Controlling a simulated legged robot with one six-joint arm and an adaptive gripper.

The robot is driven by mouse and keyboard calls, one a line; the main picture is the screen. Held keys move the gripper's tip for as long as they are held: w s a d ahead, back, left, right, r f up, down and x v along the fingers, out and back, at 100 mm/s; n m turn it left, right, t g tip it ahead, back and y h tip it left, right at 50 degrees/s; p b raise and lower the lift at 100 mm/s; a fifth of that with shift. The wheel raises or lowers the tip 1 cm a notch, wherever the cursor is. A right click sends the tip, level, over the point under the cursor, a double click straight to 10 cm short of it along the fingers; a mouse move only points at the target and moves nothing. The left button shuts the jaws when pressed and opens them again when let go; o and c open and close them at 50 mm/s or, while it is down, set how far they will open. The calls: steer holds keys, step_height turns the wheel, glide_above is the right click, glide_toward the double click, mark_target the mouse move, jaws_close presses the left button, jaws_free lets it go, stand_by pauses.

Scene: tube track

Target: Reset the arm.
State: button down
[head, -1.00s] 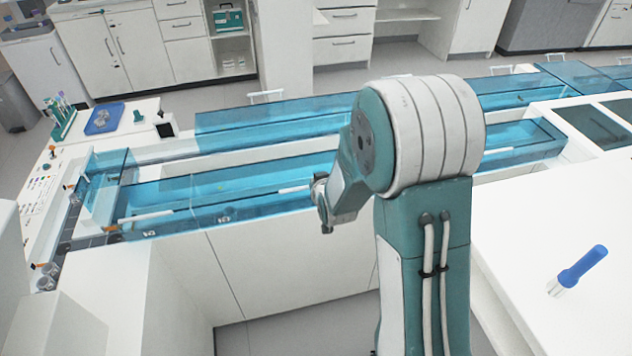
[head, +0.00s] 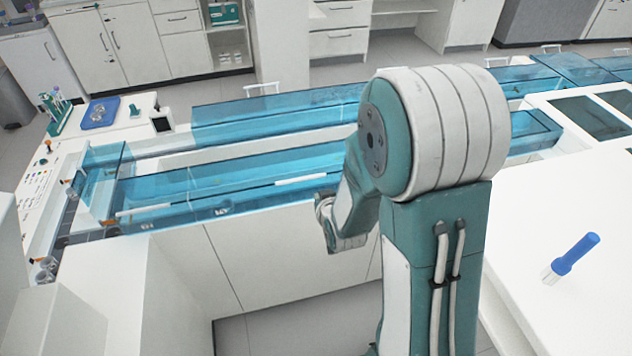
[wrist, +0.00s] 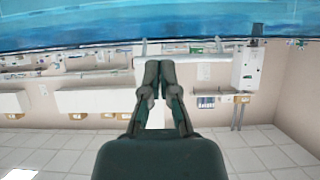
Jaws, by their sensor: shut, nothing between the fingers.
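My gripper (wrist: 160,75) shows in the wrist view with its two dark green fingers together at the tips and nothing between them. In the head view my teal and white arm stands at the centre right, folded, with its wrist end pointing down and left in front of the blue track. The gripper's fingers are hidden there. A blue-capped clear tube (head: 574,258) lies tilted on the white counter (head: 540,215) at the right, well apart from my arm.
Long blue transparent track covers (head: 240,190) run across the bench behind my arm. At the left end are a control panel (head: 38,185), a blue tray (head: 100,114) and a green rack (head: 57,115) with tubes. White cabinets (head: 130,48) line the back. Grey floor shows below.

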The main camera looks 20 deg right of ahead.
steer(key=shift+s, duration=0.15)
steer(key=s+r+g, duration=0.3)
steer(key=s+r, duration=0.4)
steer(key=r, duration=0.5)
steer(key=s+r+g, duration=0.1)
steer(key=s+r, duration=0.3)
steer(key=s, duration=0.4)
steer(key=s+r+g, duration=0.2)
steer(key=s+r, duration=0.2)
steer(key=s, duration=0.4)
steer(key=shift+s+a, duration=0.25)
steer(key=shift+a, duration=0.15)
